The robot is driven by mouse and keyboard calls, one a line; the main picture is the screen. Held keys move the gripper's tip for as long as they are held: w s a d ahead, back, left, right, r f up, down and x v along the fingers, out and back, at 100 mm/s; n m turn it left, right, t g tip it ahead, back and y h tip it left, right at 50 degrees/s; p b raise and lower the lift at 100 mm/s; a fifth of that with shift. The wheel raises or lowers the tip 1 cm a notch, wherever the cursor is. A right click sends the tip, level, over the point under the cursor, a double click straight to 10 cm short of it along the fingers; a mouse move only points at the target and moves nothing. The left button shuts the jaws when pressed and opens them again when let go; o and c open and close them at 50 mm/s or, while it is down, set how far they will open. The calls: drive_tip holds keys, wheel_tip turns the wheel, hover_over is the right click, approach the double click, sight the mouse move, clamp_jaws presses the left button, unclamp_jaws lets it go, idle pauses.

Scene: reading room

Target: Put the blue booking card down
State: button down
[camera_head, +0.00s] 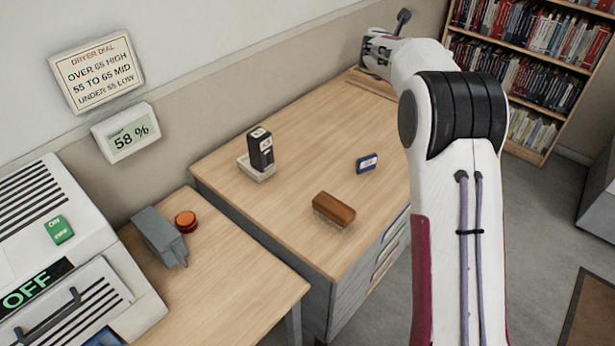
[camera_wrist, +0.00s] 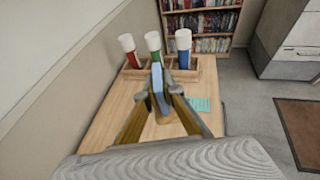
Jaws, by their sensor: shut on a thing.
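The blue booking card (camera_wrist: 157,76) stands nearly edge-on between the fingers of my gripper (camera_wrist: 160,93) in the wrist view. My gripper is shut on it, above the far part of the wooden desk. In the head view my gripper (camera_head: 378,48) is at the far end of the desk, partly hidden by my arm, and the card cannot be made out there. A flat teal piece (camera_wrist: 200,104) lies on the desk to the right of the held card.
A wooden rack (camera_wrist: 193,72) with red, green and blue white-topped tubes stands just beyond my gripper. On the desk (camera_head: 290,163) are a black stamp-like device (camera_head: 260,150), a small blue-and-white block (camera_head: 367,163) and a brown brush (camera_head: 334,208). Desk between them is clear.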

drive_tip(key=s+a+n+g+y, duration=0.1)
drive_tip(key=s+a+n+y, duration=0.3)
drive_tip(key=a+n+y, duration=0.6)
drive_tip(key=s+a+n+g+y, duration=0.1)
drive_tip(key=s+a+n+y, duration=0.4)
drive_tip(key=a, duration=0.9)
wheel_tip(320, 180, down, 18)
drive_tip(key=y, duration=0.1)
drive_tip(key=shift+a+f, duration=0.25)
drive_tip(key=shift+a, duration=0.1)
wheel_tip(320, 180, down, 6)
drive_tip(key=shift+f, duration=0.15)
drive_tip(key=shift+w+f, duration=0.1)
drive_tip(key=shift+f, duration=1.7)
